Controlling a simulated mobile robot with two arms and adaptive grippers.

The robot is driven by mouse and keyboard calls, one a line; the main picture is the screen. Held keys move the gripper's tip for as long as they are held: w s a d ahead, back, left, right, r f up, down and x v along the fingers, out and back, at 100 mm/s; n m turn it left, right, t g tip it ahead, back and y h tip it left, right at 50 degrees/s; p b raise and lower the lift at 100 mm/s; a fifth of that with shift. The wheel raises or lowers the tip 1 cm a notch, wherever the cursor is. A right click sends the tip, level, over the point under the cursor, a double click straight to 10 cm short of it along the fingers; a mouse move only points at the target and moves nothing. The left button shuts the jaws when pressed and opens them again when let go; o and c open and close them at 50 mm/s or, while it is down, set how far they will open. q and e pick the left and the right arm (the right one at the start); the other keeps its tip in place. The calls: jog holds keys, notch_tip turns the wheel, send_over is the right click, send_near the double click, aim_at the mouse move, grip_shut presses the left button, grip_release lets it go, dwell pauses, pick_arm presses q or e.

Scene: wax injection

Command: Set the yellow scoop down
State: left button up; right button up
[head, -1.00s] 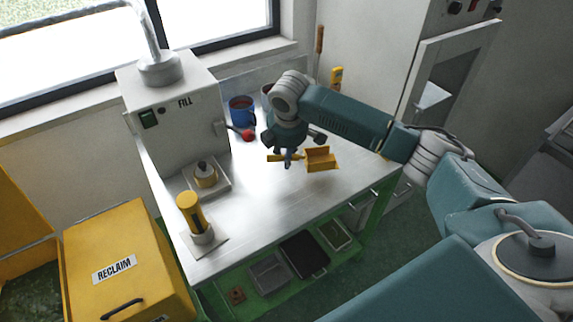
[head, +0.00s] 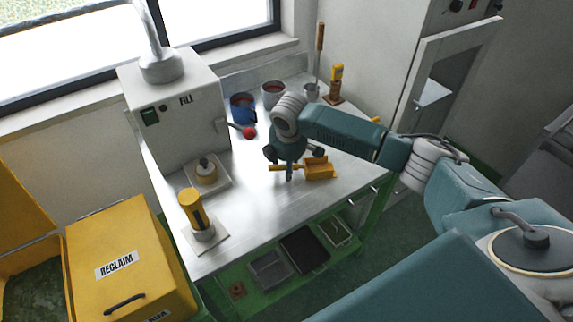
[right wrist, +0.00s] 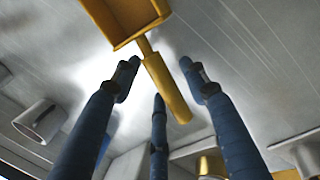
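The yellow scoop (head: 319,170) is at the front right of the steel bench top, its handle (head: 280,167) pointing left. It appears to rest on the bench, though exact contact is hard to see. My right gripper (head: 290,165) is above the handle. In the right wrist view the scoop (right wrist: 128,18) is at the top and its handle (right wrist: 166,88) runs between the spread fingers of the right gripper (right wrist: 158,75). Gaps show between the outer fingertips and the handle, so the gripper looks open. My left gripper is not in view.
A grey FILL machine (head: 175,115) with a red-knobbed lever stands at the left of the bench (head: 250,215). A blue mug (head: 241,107), a grey pot (head: 273,95) and a tool holder (head: 312,92) stand at the back. A yellow cylinder (head: 194,207) stands front left. The front middle is clear.

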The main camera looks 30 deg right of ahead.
jog(key=b+v, duration=0.1)
jog(key=v, duration=1.1)
jog(key=shift+r+b, duration=0.2)
jog(key=shift+b, duration=0.1)
jog(key=shift+f, duration=0.1)
